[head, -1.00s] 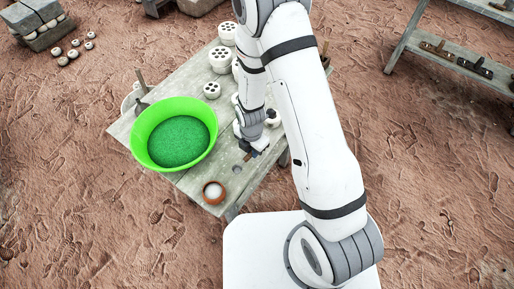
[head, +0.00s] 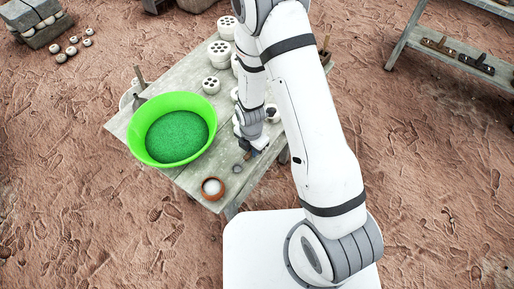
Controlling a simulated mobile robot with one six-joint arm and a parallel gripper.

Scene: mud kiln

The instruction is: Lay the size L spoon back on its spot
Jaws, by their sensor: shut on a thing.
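My gripper (head: 252,151) is low over the front right part of the wooden table, mostly covered by my own arm. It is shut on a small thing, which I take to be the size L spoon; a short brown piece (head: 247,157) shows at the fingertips. Just in front of it is a small round grey shape (head: 237,168) at the table top. I cannot tell whether this is the spoon's bowl or a mark on the table. The size lettering is too small to read.
The wooden table (head: 190,180) holds a green basin (head: 149,152) of green grains on the left. A small brown bowl with pale contents (head: 212,187) stands at the front corner. White perforated pieces (head: 220,52) stand at the back. A shelf (head: 455,50) is far right.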

